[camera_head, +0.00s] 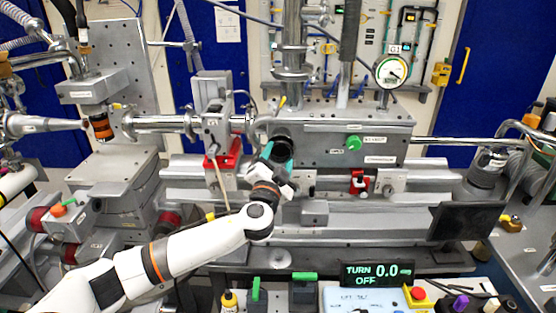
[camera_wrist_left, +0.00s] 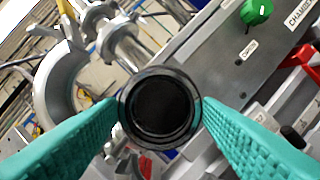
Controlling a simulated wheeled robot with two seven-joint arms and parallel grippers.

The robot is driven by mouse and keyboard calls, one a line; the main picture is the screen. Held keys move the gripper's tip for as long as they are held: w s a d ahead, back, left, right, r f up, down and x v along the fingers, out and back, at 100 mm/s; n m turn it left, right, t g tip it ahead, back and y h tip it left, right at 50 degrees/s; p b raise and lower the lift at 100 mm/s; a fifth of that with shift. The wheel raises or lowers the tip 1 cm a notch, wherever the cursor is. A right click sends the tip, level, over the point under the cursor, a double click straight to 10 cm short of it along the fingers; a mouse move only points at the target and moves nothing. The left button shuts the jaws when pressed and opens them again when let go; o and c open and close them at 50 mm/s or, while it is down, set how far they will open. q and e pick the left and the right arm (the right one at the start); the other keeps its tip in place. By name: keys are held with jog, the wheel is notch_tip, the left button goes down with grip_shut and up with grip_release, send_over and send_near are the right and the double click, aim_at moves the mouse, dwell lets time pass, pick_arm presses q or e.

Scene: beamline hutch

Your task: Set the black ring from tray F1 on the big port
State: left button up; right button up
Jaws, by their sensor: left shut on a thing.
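My left gripper (camera_head: 276,160) is at the front left of the grey chamber box (camera_head: 340,128). Its teal fingers are shut on the black ring (camera_wrist_left: 160,142), which sits between the fingertips in the left wrist view. The ring also shows as a dark round shape in the head view (camera_head: 282,144), in front of the chamber's left end. The ring faces the wrist camera, and its middle is dark. The big port is hidden behind the ring and fingers, so I cannot tell whether they touch. I cannot make out tray F1. My right gripper is out of view.
A green knob (camera_head: 353,143) is on the chamber front, right of my gripper. A red clamp (camera_head: 222,160) and a thin stick (camera_head: 221,186) are close on the left. A display (camera_head: 376,274) and bottles stand along the front edge. A dark panel (camera_head: 466,232) stands at right.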

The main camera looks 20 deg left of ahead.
pick_arm(q)
jog(key=shift+w+a+b, duration=0.1)
jog(key=shift+w+b, duration=0.2)
jog(key=shift+w, duration=0.2)
dwell(0.3)
jog(key=o, duration=1)
